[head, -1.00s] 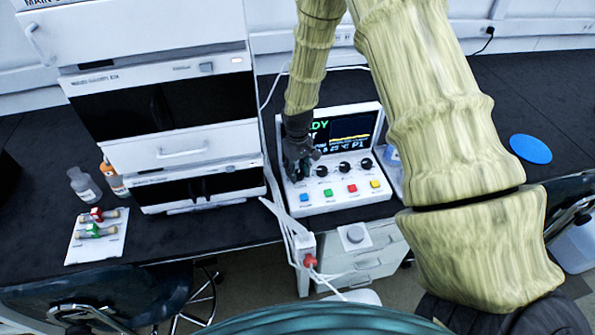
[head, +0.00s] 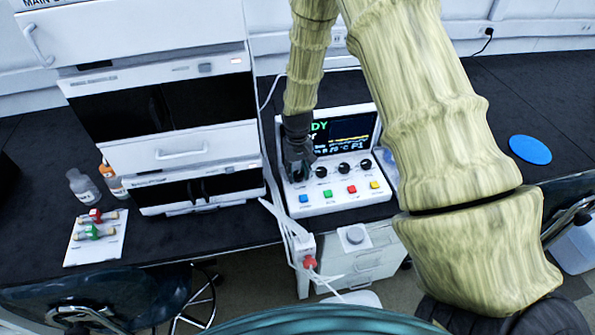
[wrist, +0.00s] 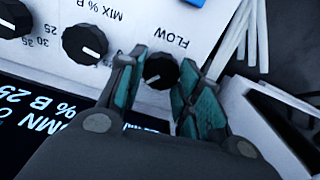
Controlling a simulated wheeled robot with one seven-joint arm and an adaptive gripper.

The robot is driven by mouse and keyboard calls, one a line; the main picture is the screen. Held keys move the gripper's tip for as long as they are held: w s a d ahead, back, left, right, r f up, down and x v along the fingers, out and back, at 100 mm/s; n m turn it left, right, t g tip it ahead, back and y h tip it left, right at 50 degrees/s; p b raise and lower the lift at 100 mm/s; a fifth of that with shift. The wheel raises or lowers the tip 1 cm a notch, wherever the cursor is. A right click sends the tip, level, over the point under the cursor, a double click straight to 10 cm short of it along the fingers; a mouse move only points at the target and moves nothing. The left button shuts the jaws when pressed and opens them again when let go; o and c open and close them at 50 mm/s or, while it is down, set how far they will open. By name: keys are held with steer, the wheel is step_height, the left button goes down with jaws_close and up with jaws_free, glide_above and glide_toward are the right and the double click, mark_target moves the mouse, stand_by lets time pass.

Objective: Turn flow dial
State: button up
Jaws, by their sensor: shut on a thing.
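The flow dial (wrist: 161,70) is a round black knob with a white pointer line, beside the printed word FLOW in the wrist view. My gripper (wrist: 164,80) is shut on it, with one teal-padded finger on each side. In the head view my gripper (head: 298,172) points down at the left end of the knob row and largely hides the dial. The control box (head: 345,201) is white, with a lit screen (head: 350,134) behind the knobs.
More black knobs (head: 344,168) sit just right of the dial. Blue, green, red and yellow buttons (head: 351,189) line the box's front. The chromatography stack (head: 175,150) stands close on the left. White cables (wrist: 250,35) lie near the gripper.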

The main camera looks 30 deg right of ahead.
mark_target(298, 173)
steer(key=o, duration=1)
steer(key=shift+o, duration=0.2)
step_height(298, 173, up, 12)
steer(key=shift+d, duration=0.1)
